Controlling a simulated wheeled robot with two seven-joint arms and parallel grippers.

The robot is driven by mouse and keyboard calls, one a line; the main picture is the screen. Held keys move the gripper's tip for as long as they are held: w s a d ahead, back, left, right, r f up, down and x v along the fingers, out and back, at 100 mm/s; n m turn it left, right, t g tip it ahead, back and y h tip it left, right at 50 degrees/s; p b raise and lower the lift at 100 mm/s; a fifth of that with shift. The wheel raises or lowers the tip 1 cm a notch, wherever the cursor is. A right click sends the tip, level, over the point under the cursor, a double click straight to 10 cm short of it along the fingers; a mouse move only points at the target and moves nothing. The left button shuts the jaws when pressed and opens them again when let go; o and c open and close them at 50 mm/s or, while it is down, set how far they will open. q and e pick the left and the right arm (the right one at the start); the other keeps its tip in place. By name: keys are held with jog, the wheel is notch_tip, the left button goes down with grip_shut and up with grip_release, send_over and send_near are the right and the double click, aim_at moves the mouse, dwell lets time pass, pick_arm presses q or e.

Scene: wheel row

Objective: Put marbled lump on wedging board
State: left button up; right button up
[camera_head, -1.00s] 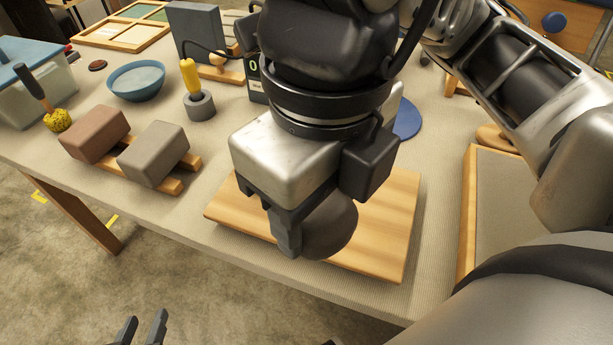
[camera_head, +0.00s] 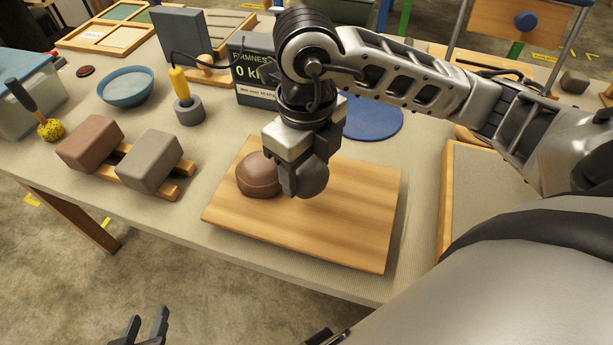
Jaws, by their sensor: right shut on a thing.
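A rounded grey lump (camera_head: 314,178) is in my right gripper (camera_head: 298,186), whose near finger covers part of it. The gripper is over the plain wooden board (camera_head: 340,230) at mid-table. I cannot tell whether the grey lump touches that board. A brown lump (camera_head: 258,177) with a faint line across it rests on the board just left of the gripper. No clear marbling shows on either lump. A framed board with a grey top (camera_head: 482,195), perhaps the wedging board, lies to the right, partly hidden by my arm. My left gripper (camera_head: 140,330) is open and empty at the bottom edge.
A brown block (camera_head: 90,144) and a grey block (camera_head: 149,161) sit on wooden slats at left. Behind are a blue bowl (camera_head: 126,86), a yellow-handled tool (camera_head: 180,84) in a grey holder, a display sign (camera_head: 252,72) and a blue disc (camera_head: 373,118).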

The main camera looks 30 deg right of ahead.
aim_at(307, 176)
jog(key=f, duration=0.3)
jog(key=shift+w+d+f, duration=0.2)
jog(key=shift+w+d, duration=0.05)
jog(key=shift+w, duration=0.1)
jog(key=shift+f, duration=0.3)
pick_arm(q)
jog(key=shift+w+r, duration=0.1)
jog(key=shift+r, duration=0.1)
pick_arm(e)
jog(key=shift+f+b, duration=0.3)
jog(key=shift+b, duration=0.2)
jog(key=o, duration=1.2)
jog(key=shift+r, duration=0.1)
pick_arm(q)
jog(key=shift+f, duration=0.3)
pick_arm(e)
jog(key=shift+o, duration=0.2)
